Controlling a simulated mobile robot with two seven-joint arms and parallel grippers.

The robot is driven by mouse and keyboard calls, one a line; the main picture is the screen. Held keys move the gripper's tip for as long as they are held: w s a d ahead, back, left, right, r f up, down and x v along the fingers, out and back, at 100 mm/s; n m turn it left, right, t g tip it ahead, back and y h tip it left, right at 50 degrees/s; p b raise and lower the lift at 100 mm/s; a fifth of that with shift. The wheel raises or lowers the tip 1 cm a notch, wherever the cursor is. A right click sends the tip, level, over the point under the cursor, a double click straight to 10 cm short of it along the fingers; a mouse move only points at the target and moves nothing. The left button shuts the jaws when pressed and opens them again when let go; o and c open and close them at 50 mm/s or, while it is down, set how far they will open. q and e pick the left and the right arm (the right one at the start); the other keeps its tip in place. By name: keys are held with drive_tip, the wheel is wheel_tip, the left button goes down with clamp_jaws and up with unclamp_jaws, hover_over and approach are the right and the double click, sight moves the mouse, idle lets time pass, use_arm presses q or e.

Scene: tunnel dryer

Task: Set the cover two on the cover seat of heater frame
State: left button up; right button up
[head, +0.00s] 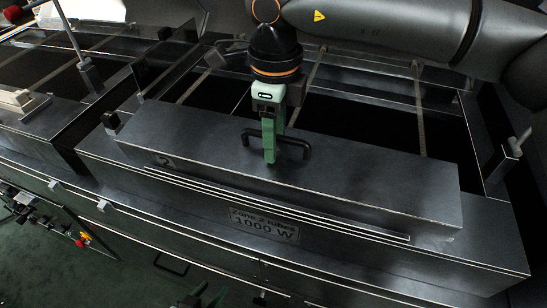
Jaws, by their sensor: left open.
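Cover two (350,185) is a long grey box marked "2" with a black bow handle (300,144) on top. It lies lengthwise along the front side of the heater frame (490,240), which carries the label "Zone 2 tubes 1000 W". Whether the cover rests on the frame or hangs just above it, I cannot tell. My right gripper (269,150), green, points down and is shut on the handle near its middle. My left gripper (203,294) is open, dark and cut off by the bottom edge, low in front of the machine. The cover seat is not clearly distinguishable.
Behind the cover the frame is open and dark, crossed by thin light bars (420,110). A post with a rod (513,146) stands at the right end and another (88,72) at the left. A neighbouring section (40,115) lies left. A red knob (80,242) shows at lower left.

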clamp_jaws()
drive_tip(key=shift+r, duration=0.1)
idle(1.1)
